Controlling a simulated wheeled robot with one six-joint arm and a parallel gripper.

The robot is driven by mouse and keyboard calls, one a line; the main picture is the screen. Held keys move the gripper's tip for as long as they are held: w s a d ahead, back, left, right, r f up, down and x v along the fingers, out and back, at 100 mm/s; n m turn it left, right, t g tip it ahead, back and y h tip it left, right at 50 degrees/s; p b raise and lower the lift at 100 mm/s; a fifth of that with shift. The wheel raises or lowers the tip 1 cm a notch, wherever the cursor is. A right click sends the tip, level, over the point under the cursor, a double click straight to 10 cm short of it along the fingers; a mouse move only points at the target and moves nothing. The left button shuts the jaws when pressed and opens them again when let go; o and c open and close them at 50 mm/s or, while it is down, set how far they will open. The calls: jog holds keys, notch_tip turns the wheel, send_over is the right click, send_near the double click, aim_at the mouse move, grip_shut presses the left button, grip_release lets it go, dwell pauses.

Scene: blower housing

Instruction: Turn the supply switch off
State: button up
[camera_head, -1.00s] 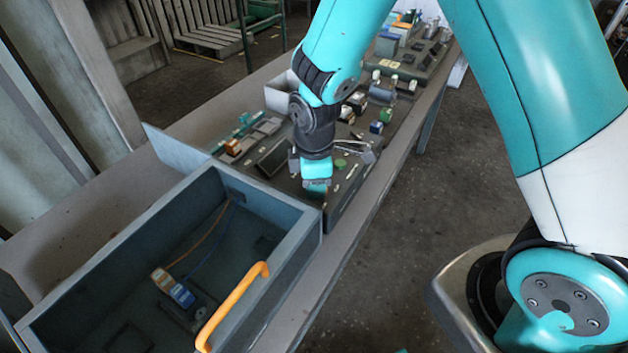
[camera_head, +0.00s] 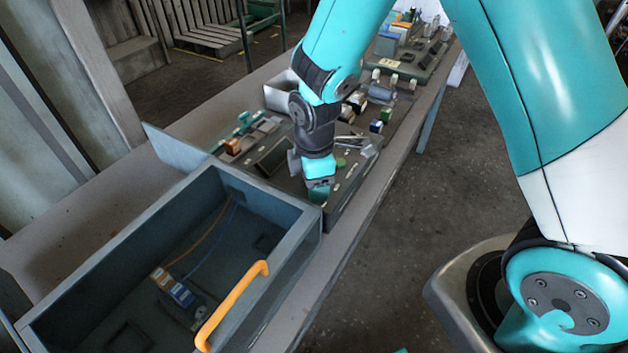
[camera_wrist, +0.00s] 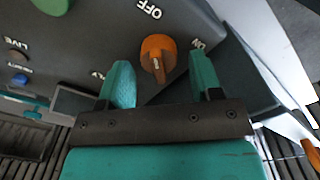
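The orange rotary switch (camera_wrist: 158,55) sits on a dark grey panel in the wrist view. The lettering OFF is above it and ON to its right; I cannot clearly tell which its pointer faces. My gripper (camera_wrist: 160,72) is open, with one teal finger on each side of the knob and a visible gap to each. In the head view my gripper (camera_head: 319,190) is low over the near end of the bench panel, and the switch is hidden there.
A grey open-topped housing (camera_head: 284,287) with an orange handle (camera_head: 232,305) stands close on the near side. A green button (camera_wrist: 52,5) and a blue button (camera_wrist: 19,80) share the panel. Other components line the bench behind; the floor at right is clear.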

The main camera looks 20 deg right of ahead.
notch_tip(320, 180, up, 17)
jog(key=b, duration=0.1)
jog(key=shift+r+b, duration=0.2)
jog(key=shift+b, duration=0.15)
jog(key=shift+s, duration=0.1)
dwell(0.5)
jog(key=s+a+r+m+y, duration=0.1)
jog(key=s+m, duration=0.3)
jog(key=s, duration=0.5)
jog(key=s+a+r+m+y, duration=0.2)
jog(key=s+m, duration=0.3)
jog(key=s, duration=0.4)
jog(key=shift+s+a+y, duration=0.15)
jog(key=shift+s+y, duration=0.05)
jog(key=shift+y, duration=0.4)
